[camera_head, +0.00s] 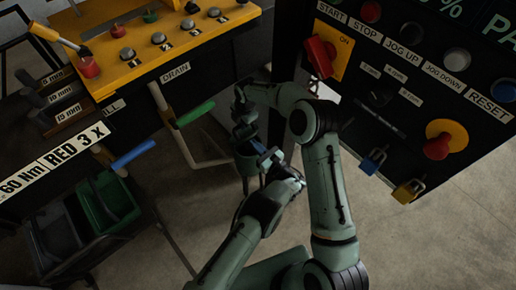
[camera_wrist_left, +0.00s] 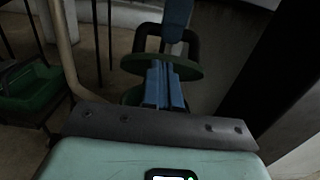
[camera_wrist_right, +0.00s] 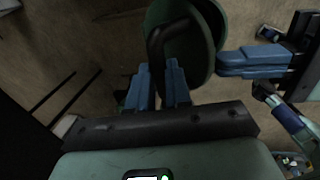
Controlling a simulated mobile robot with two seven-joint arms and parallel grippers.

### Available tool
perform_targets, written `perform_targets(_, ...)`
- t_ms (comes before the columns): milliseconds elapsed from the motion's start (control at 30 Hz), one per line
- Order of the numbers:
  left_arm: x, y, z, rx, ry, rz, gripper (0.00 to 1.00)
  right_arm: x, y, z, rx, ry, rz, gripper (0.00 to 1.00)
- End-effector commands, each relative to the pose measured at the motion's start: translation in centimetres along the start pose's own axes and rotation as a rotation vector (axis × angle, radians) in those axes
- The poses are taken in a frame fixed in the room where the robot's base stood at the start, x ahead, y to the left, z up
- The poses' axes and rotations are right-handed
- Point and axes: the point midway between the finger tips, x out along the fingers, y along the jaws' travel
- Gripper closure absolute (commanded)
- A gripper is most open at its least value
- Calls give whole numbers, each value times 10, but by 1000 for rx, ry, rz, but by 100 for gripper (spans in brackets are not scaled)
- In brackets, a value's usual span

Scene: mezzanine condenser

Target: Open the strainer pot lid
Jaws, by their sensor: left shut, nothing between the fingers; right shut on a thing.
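The strainer pot (camera_head: 246,165) is a dark green vessel low in the middle of the head view, partly hidden by my arms. Its round green lid (camera_wrist_left: 188,67) carries a black loop handle (camera_wrist_left: 139,42); in the left wrist view a bit of green pot (camera_wrist_left: 131,96) shows below the lid. My right gripper (camera_wrist_right: 160,68) is shut on the black handle from above. My left gripper (camera_wrist_left: 163,66) is shut and empty, its fingertips at the lid's near edge; it also shows at the right of the right wrist view (camera_wrist_right: 222,62). I cannot tell whether they touch the rim.
A yellow panel (camera_head: 160,50) with buttons stands at left, with a green-handled drain valve (camera_head: 195,113) and a blue handle (camera_head: 134,154) below. A black control console (camera_head: 400,90) stands at right. Green and dark bins (camera_head: 105,200) sit lower left. Floor at lower right is clear.

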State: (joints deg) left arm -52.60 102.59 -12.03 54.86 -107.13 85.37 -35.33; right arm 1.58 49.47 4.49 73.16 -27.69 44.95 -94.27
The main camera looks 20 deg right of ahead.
Motion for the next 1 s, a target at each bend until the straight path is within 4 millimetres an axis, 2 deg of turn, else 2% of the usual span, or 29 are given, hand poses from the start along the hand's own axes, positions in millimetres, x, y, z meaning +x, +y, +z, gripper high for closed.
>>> perform_targets(33, -1, 0, -1, 1, 1, 0, 100, 6, -3, -4, -2, 7, -9, 100)
perform_targets(233, 0, 0, 1, 0, 6, 0, 100, 6, -3, -4, -2, 7, -8, 100)
perform_targets(400, 10, 0, 12, -2, 47, 0, 100, 6, -4, -4, -2, 7, -10, 100)
perform_targets(667, 14, 1, 15, -3, 55, 3, 100, 7, -6, -3, -1, 6, -20, 100)
perform_targets(700, 15, 1, 16, -4, 54, 3, 100, 7, -6, -2, -1, 6, -20, 78)
perform_targets(767, 16, 1, 16, -4, 54, 4, 100, 7, -6, -2, 0, 6, -20, 59)
perform_targets(800, 16, 1, 16, -4, 54, 4, 100, 7, -6, -2, 0, 6, -20, 56)
perform_targets(1000, 15, 1, 15, -3, 55, 5, 100, 6, -6, -1, 0, 4, -19, 56)
